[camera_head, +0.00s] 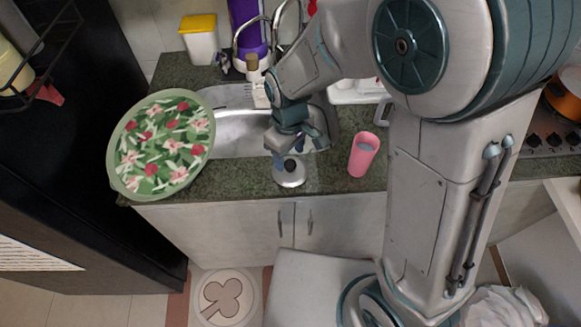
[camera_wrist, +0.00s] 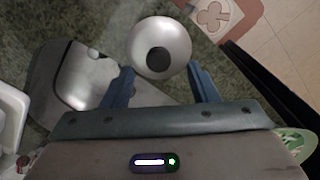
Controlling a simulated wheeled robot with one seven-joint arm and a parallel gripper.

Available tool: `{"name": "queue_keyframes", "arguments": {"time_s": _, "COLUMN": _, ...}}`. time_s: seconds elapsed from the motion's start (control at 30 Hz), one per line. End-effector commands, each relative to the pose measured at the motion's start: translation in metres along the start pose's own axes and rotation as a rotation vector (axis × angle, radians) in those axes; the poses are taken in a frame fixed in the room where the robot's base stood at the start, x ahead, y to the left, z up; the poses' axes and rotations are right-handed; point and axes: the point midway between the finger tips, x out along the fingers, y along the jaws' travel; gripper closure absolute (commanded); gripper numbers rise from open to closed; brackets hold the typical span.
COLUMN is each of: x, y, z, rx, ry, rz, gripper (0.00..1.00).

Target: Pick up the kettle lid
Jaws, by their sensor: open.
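The kettle lid (camera_head: 289,177), a round silver lid with a dark knob, sits on the green stone counter in front of the sink. In the wrist view the lid (camera_wrist: 176,46) lies just beyond the fingertips, its dark knob facing me. My gripper (camera_head: 287,158) is above the lid in the head view, pointing down. In the wrist view its two blue fingers (camera_wrist: 161,74) are spread apart, one on each side of the lid's near part, with nothing held between them. The fingertips and the lid partly overlap in the head view, so the exact gap is hard to tell.
The sink (camera_head: 236,133) lies behind the lid. A pink cup (camera_head: 363,154) stands to the right on the counter. A large floral plate (camera_head: 160,145) is at the left. The counter's front edge runs close in front of the lid. A yellow-topped container (camera_head: 199,41) stands behind.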

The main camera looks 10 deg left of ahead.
Motion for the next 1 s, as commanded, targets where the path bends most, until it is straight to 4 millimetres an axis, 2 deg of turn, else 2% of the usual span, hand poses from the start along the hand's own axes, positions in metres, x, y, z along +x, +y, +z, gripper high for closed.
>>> {"name": "queue_keyframes", "arguments": {"time_s": 0.27, "x": 0.03, "y": 0.001, "z": 0.001, "rx": -0.001, "ry": -0.003, "rz": -0.002, "gripper": 0.46}}
{"name": "queue_keyframes", "arguments": {"time_s": 0.57, "x": 0.034, "y": 0.002, "z": 0.001, "rx": -0.001, "ry": 0.0, "rz": 0.0, "gripper": 0.46}}
{"name": "queue_keyframes", "arguments": {"time_s": 0.73, "x": 0.034, "y": 0.002, "z": 0.001, "rx": -0.001, "ry": 0.0, "rz": 0.0, "gripper": 0.91}}
{"name": "queue_keyframes", "arguments": {"time_s": 0.77, "x": 0.034, "y": 0.002, "z": 0.001, "rx": -0.001, "ry": 0.0, "rz": 0.0, "gripper": 0.95}}
{"name": "queue_keyframes", "arguments": {"time_s": 1.0, "x": 0.034, "y": 0.002, "z": 0.001, "rx": -0.001, "ry": 0.0, "rz": 0.0, "gripper": 0.95}}
